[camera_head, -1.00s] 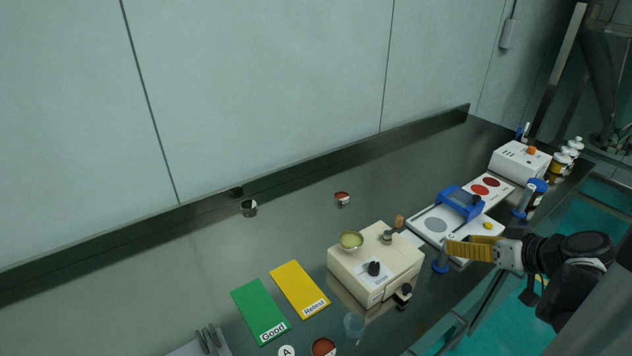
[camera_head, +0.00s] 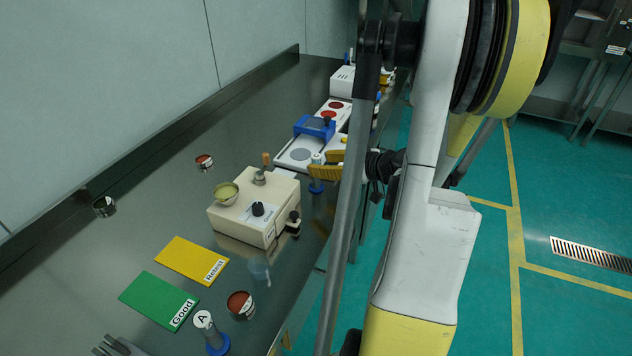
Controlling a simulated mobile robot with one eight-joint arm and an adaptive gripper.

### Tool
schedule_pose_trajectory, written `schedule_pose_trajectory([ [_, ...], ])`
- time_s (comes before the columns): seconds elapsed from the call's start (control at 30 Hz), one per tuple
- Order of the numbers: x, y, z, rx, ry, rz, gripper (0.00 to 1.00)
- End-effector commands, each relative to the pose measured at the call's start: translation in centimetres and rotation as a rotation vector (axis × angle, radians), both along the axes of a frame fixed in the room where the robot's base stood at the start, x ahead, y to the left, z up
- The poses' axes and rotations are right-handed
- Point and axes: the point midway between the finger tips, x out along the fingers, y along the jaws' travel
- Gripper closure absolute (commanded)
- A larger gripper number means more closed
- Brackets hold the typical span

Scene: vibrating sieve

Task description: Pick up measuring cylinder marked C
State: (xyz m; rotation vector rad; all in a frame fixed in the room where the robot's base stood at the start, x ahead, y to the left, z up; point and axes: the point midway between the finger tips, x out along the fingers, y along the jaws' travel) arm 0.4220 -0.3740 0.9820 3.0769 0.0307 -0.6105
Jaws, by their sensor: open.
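The measuring cylinder marked C (camera_head: 316,187) stands upright on the bench, with its blue base visible beside the beige machine. The yellow fingers of my gripper (camera_head: 312,172) are level with its body, seen from the side, and partly cover it. The gripper is open; whether the cylinder stands between the fingers or just beside them cannot be told from this view. My arm and a grey post cover part of the wrist.
A beige machine (camera_head: 248,222) with a small bowl on top stands left of the gripper. A white board with a blue device (camera_head: 314,127) lies behind.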

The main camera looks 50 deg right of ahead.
Motion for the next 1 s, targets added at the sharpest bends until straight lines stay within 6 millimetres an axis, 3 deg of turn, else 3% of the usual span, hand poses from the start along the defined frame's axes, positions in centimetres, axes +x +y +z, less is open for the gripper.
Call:
schedule_pose_trajectory([
  [0.13,1.9,0.1,-1.0,0.0,0.0,0.001,0.51],
  [0.4,2.3,0.0,-1.0,0.0,0.001,0.0,0.51],
  [0.43,2.2,0.0,-1.0,0.0,0.001,0.0,0.56],
  [0.57,2.2,0.0,-0.9,0.0,0.001,0.0,0.96],
  [0.6,2.2,0.0,-1.0,0.0,0.001,0.0,1.0],
  [1.0,2.2,0.1,-0.9,0.0,0.001,0.0,1.0],
])
